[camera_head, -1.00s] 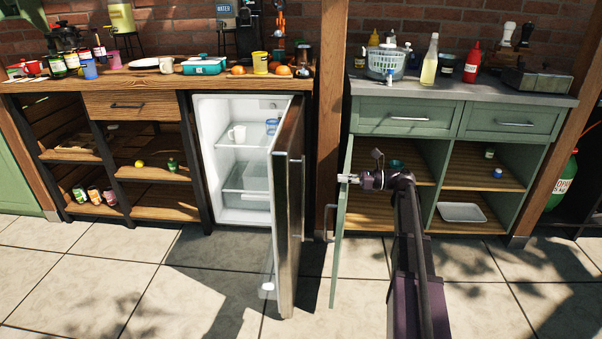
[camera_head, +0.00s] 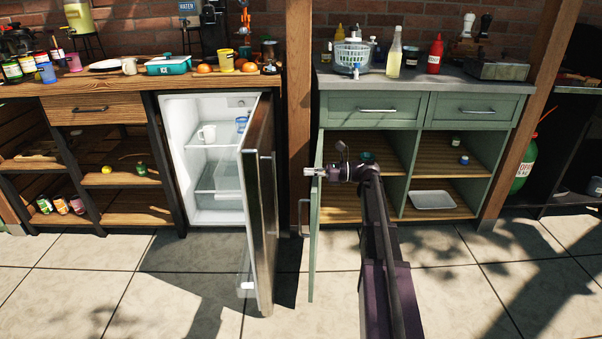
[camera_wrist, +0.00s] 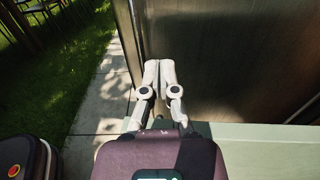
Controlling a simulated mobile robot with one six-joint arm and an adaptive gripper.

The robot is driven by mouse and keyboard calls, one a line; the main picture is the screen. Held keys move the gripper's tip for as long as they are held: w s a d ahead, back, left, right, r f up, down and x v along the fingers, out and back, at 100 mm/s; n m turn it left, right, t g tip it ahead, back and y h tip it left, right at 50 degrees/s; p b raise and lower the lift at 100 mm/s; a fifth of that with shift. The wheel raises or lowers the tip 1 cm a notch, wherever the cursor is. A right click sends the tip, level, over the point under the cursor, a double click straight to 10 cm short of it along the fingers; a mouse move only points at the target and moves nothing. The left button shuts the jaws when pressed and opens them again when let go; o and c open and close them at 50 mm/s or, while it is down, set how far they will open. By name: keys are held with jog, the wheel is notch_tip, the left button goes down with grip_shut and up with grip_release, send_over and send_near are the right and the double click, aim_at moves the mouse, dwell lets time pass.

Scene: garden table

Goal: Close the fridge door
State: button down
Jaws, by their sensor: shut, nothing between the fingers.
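The fridge (camera_head: 190,215) is built in under the wooden counter, and its door (camera_head: 262,205) stands wide open, hinged on the right and pointing out toward me. White shelves with a white mug (camera_head: 207,133) and blue cups show inside. My gripper (camera_head: 308,172) is shut and empty, to the right of the door, at the edge of the open green cabinet door (camera_head: 315,235). In the wrist view my gripper's fingers (camera_wrist: 158,66) are together in front of the fridge door's dark metal face (camera_wrist: 230,60); whether they touch it cannot be told.
The green cabinet (camera_head: 420,150) with its left door open stands right of a wooden post (camera_head: 299,120). A wooden shelf unit (camera_head: 110,185) is left of the fridge. The tiled floor (camera_head: 150,300) in front is clear. Grass (camera_wrist: 70,70) shows in the wrist view.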

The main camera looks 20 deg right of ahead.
aim_at(263, 172)
jog(key=x, duration=1.2)
jog(key=shift+w+a, duration=0.1)
jog(key=shift+a, duration=0.15)
